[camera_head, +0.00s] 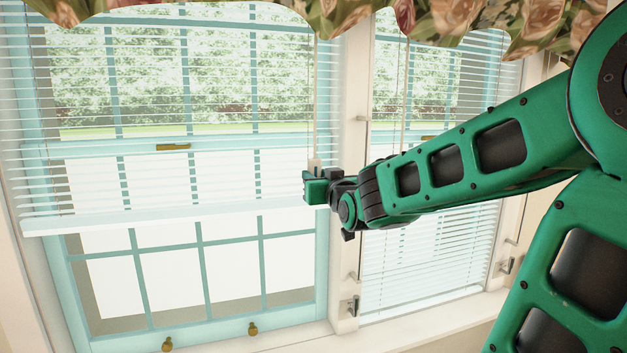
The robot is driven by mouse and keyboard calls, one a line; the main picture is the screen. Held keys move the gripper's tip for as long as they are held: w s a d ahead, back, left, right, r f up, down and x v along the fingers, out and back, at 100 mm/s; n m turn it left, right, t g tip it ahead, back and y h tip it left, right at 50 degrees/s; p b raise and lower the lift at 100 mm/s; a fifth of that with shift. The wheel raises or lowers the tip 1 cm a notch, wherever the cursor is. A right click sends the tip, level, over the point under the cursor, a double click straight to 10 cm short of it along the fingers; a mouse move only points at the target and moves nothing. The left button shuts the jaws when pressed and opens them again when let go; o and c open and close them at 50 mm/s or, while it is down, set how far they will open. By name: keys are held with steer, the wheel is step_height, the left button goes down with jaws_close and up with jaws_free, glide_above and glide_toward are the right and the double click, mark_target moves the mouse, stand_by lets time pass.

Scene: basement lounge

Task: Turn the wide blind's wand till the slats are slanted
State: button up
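The wide blind (150,222) hangs over the left window, with its bottom rail partway down the glass. Its slats look roughly level, and the trees show through the gaps between them. A thin pale wand (315,110) hangs near the wide blind's right edge. My gripper (312,187) is at the wand's lower end, in front of the blind's right side. The fingers are small and seen side-on, so I cannot tell whether they are closed around the wand or only beside it.
A narrower blind (425,265) hangs lower over the right window, with a pale cord or wand (404,100) in front. A white post (352,90) stands between the windows. A floral valance (460,22) hangs above. Brass knobs (252,329) are at the lower left window.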

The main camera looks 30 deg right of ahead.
steer(key=shift+d+n+y, duration=0.15)
steer(key=shift+n+y, duration=0.55)
steer(key=shift+y, duration=0.4)
steer(key=shift+d+n+t+y, duration=0.15)
steer(key=shift+n+y, duration=0.45)
steer(key=shift+y, duration=0.35)
steer(key=shift+d+n+t+y, duration=0.15)
steer(key=shift+n+y, duration=0.45)
steer(key=shift+y, duration=0.35)
steer(key=shift+f+y, duration=0.1)
steer(key=shift+y, duration=0.2)
steer(key=shift+d+n+y, duration=0.15)
steer(key=shift+n+y, duration=1.05)
steer(key=shift+y, duration=0.3)
steer(key=shift+r+n+g+y, duration=0.2)
steer(key=shift+n+g+y, duration=0.2)
steer(key=shift+g+y, duration=0.15)
steer(key=o, duration=1)
steer(key=shift+o, duration=0.2)
